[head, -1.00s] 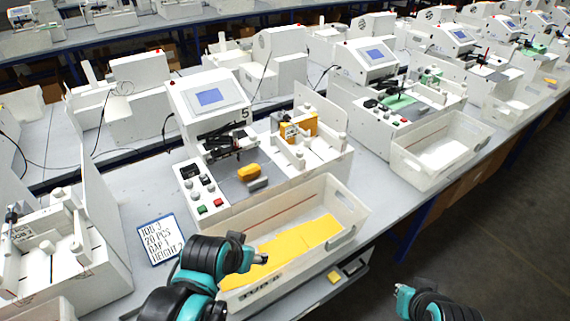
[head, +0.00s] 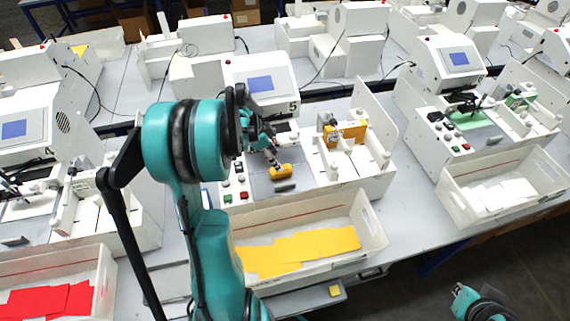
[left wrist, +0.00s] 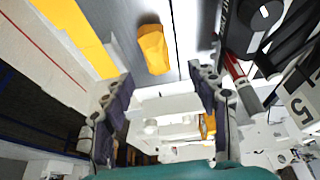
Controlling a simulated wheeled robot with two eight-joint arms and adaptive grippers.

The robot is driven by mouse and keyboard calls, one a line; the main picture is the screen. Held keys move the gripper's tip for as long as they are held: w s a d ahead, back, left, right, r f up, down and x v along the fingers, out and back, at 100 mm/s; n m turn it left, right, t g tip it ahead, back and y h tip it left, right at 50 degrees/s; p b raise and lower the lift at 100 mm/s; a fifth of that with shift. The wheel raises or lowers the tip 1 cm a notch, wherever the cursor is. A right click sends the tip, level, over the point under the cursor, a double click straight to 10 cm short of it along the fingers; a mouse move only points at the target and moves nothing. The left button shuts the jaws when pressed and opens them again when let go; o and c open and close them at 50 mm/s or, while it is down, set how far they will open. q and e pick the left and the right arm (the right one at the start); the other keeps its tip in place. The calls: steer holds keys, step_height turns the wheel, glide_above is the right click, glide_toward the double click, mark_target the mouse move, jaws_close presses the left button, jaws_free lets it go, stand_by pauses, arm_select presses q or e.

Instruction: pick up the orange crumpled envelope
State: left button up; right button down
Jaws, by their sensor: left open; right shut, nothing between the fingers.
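The orange crumpled envelope (head: 281,171) lies on the grey bed of the middle plotter station, beside a small grey block. It also shows in the left wrist view (left wrist: 152,50), beyond the fingertips and between their lines. My left gripper (head: 264,142) is above the bed, just behind and to the left of the envelope in the head view. In the left wrist view its dark fingers (left wrist: 160,75) are spread wide with nothing between them, apart from the envelope. Of my right arm only a teal and black part shows at the lower right; its fingers cannot be seen.
A white bin (head: 375,235) with flat yellow envelopes stands in front of the bed. The station's screen unit (head: 262,84) and black pen carriage are close to my left gripper. An orange piece (head: 345,133) stands in the white holder at right. A red-envelope bin (head: 50,300) is at lower left.

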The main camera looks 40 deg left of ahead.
arm_select(q)
steer(key=b+x, duration=0.1)
steer(key=x, duration=0.6)
steer(key=shift+s+d+f, duration=0.1)
steer(key=c, duration=0.9)
